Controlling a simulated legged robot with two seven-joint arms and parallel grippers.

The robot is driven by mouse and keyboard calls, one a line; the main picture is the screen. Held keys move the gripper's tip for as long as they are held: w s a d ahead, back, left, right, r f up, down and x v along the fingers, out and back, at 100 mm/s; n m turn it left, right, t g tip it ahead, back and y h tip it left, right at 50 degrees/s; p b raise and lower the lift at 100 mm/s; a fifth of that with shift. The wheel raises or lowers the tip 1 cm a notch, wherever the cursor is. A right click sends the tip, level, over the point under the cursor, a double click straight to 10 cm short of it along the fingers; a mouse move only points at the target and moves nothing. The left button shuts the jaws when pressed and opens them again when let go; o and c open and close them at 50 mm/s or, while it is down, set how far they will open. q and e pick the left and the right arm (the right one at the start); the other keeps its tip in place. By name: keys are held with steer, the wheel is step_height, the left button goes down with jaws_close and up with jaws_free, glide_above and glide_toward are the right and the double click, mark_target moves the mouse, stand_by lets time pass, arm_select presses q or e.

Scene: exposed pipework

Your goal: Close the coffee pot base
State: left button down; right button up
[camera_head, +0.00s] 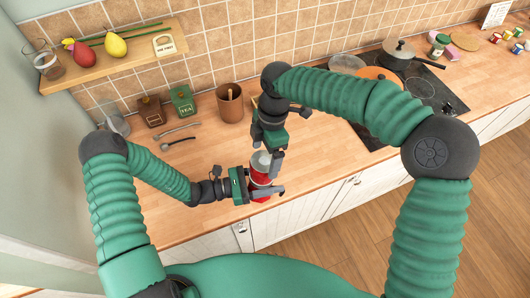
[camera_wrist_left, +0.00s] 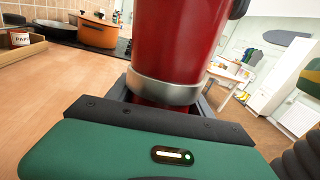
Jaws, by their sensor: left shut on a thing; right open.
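The coffee pot base (camera_head: 260,178) is red and stands near the front edge of the wooden counter, partly hidden by my grippers. My left gripper (camera_head: 268,191) is shut on it from the left, low on its body. In the left wrist view, the red pot (camera_wrist_left: 180,40) fills the upper middle, with a silver band (camera_wrist_left: 165,92) just above my left gripper's jaws (camera_wrist_left: 160,105). A dark part shows at its upper right. My right gripper (camera_head: 270,165) points down at the pot's top and is open. Whether it touches the pot is hard to tell.
A brown pot (camera_head: 230,103), a green tea box (camera_head: 182,100) and a brown box (camera_head: 150,111) stand at the back. An orange pan (camera_head: 380,74) is on the hob, right. Bare counter (camera_head: 215,155) lies left of the pot.

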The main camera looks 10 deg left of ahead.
mark_target(265, 159)
steer(key=f, duration=0.5)
steer(key=s+f, duration=0.1)
steer(key=f, duration=0.1)
steer(key=shift+a+f, duration=0.3)
steer(key=shift+f, duration=0.1)
steer(key=shift+s, duration=0.1)
steer(key=c, duration=1.3)
steer(key=o, duration=1.4)
steer(key=shift+w+d+r, duration=0.15)
steer(key=shift+w+r, duration=0.05)
steer(key=shift+r, duration=0.95)
steer(key=shift+w+d+r, duration=0.1)
steer(key=shift+w+r, duration=0.05)
steer(key=shift+r, duration=0.95)
steer(key=shift+c, duration=0.5)
